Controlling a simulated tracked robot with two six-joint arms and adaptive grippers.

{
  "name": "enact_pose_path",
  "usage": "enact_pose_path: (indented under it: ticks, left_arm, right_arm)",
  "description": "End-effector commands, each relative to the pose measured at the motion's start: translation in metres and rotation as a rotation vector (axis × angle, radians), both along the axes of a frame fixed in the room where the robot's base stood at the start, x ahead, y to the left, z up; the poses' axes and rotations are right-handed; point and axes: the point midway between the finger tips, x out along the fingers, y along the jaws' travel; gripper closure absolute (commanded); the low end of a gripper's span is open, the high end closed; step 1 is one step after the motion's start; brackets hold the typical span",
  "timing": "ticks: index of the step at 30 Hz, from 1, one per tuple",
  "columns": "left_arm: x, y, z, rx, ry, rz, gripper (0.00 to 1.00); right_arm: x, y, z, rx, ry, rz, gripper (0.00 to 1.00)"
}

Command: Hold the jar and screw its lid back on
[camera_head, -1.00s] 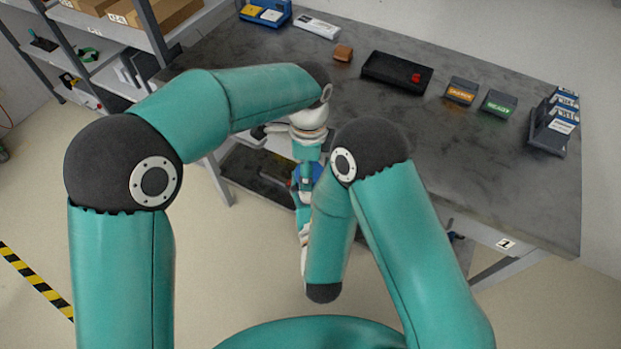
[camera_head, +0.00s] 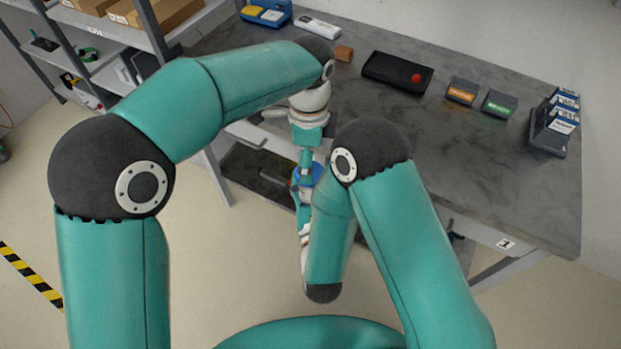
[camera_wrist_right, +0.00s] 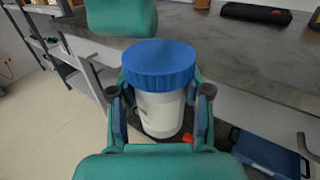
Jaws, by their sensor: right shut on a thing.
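In the right wrist view a white jar (camera_wrist_right: 160,112) stands upright with a broad, ribbed blue lid (camera_wrist_right: 160,62) on its top. Whether the lid is threaded tight cannot be told. My right gripper (camera_wrist_right: 162,100) is shut on the jar's body, one finger at each side, below the lid. In the head view the blue lid (camera_head: 317,173) shows only partly, behind my arms. My left gripper (camera_head: 306,158) shows small and edge-on above the lid; its fingers cannot be made out. A teal part of my left arm is above and left of the lid in the right wrist view.
The grey worktop (camera_head: 420,180) lies beyond the jar, its middle clear. A blue case (camera_wrist_right: 268,153) lies below. A shelf rack (camera_head: 150,30) is at left.

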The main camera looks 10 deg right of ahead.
Motion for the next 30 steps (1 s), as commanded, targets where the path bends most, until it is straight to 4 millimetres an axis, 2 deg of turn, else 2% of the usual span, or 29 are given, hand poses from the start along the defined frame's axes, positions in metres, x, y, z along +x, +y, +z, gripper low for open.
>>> enact_pose_path:
  ticks: [9, 10, 12, 17, 23, 30]
  left_arm:
    - [0.000, 0.000, 0.005, 0.000, 0.001, 0.000, 0.14]
    - [0.000, 0.000, 0.005, 0.000, 0.001, 0.000, 0.18]
    - [0.000, 0.000, 0.005, 0.000, 0.001, 0.006, 0.18]
    - [-0.001, 0.000, 0.004, 0.002, 0.004, 0.090, 0.18]
    - [-0.002, 0.002, 0.007, 0.015, 0.012, 0.385, 0.18]
    - [-0.002, 0.004, 0.017, 0.028, 0.014, 0.855, 0.18]
  right_arm:
    - [0.000, 0.000, 0.000, 0.000, -0.001, 0.000, 1.00]
    - [0.000, 0.000, 0.000, 0.000, -0.001, 0.000, 1.00]
    - [0.000, 0.000, 0.000, 0.000, -0.001, 0.000, 1.00]
    - [0.000, 0.000, 0.000, 0.000, -0.001, 0.000, 1.00]
    - [0.000, 0.000, 0.000, 0.000, -0.001, 0.000, 1.00]
    - [0.000, 0.000, 0.000, 0.000, -0.001, 0.000, 1.00]
